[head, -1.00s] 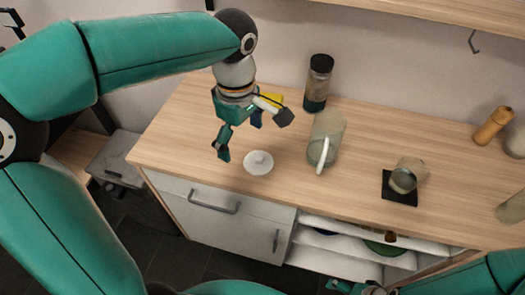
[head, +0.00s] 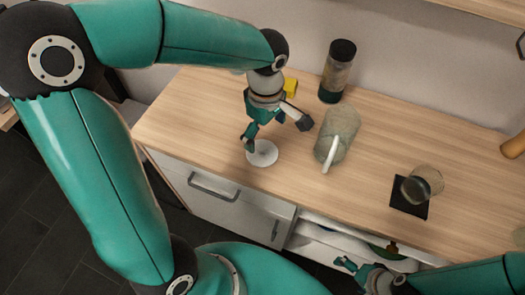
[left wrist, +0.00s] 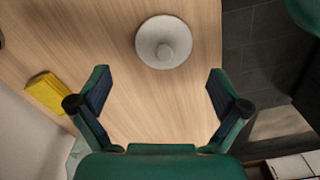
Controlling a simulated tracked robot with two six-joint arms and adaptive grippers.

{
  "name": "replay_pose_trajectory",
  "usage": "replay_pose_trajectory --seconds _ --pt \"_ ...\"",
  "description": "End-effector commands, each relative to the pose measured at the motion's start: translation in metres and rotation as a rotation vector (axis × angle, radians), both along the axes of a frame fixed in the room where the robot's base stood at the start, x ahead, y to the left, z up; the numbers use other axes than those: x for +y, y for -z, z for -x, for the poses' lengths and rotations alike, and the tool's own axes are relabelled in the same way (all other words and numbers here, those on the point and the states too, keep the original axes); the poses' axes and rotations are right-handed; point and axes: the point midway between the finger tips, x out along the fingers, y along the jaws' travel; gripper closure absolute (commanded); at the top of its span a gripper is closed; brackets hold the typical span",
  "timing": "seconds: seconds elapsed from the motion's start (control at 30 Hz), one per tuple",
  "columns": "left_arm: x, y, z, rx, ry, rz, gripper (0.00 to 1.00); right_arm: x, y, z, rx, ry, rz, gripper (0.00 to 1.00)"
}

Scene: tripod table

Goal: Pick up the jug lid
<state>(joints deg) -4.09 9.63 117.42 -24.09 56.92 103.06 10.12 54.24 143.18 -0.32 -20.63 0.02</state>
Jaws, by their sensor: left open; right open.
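The jug lid (head: 264,154) is a white disc with a small knob, lying flat on the wooden counter near its front edge. In the left wrist view the lid (left wrist: 164,42) lies beyond my open fingertips, roughly centred between them. My left gripper (left wrist: 158,84) is open and empty. In the head view my left gripper (head: 262,142) hangs over the lid and hides part of it. The jug (head: 338,133), pale and translucent with a white handle, stands right of the lid. My right gripper (head: 362,272) is open and empty at the bottom, in front of the counter.
A yellow block (head: 291,87) lies behind my left gripper; it also shows in the left wrist view (left wrist: 48,94). A dark-capped jar (head: 337,72) stands at the back. A glass (head: 422,185) is on a black coaster (head: 409,208) at right. The counter (head: 375,170) between jug and coaster is clear.

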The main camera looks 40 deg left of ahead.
Motion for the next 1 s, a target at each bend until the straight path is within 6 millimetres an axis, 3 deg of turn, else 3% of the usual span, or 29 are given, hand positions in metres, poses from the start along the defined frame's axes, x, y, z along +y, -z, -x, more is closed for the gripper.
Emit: replay_pose_trajectory --seconds 0.1,0.37,0.63,0.93,1.0 --pt "0.001 0.015 0.001 0.002 -0.001 -0.001 0.0 0.0 0.0 0.0 0.0 0.0 0.0 0.0" --pt "0.002 0.031 0.003 0.003 -0.002 0.0 0.0 0.0 -0.002 0.0 0.0 0.0 0.0 0.0" --pt "0.005 0.067 0.005 0.002 -0.003 0.0 0.0 0.0 -0.006 0.0 0.0 0.0 0.0 0.0" --pt "0.005 0.072 0.004 -0.001 -0.002 0.0 0.0 0.0 -0.006 0.0 0.0 0.0 0.0 0.0" --pt "0.005 0.072 0.004 -0.001 -0.002 0.0 0.12 0.0 -0.006 0.0 0.0 0.0 0.0 0.0"
